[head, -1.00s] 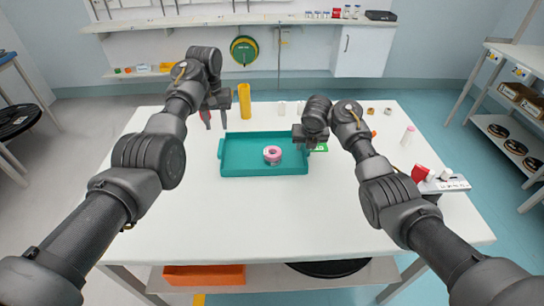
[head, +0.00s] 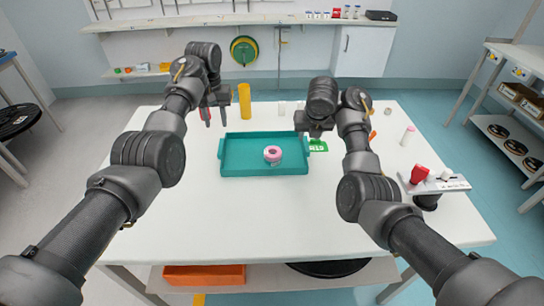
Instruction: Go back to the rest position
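My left gripper (head: 216,117) hangs over the table behind the tray's left end. Its fingers look spread apart with nothing between them. My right gripper (head: 315,129) is above the table by the tray's back right corner. Its fingers are dark and small, and I cannot tell whether they are open. The teal tray (head: 240,170) lies in the middle of the white table (head: 250,215). A pink ring-shaped roll (head: 272,152) sits inside the tray, apart from both grippers.
A yellow cylinder (head: 245,101) stands behind the tray. A green card (head: 318,146) lies right of the tray. A grey device with a red part (head: 419,174) stands at the table's right edge, near my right arm. The front of the table is clear.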

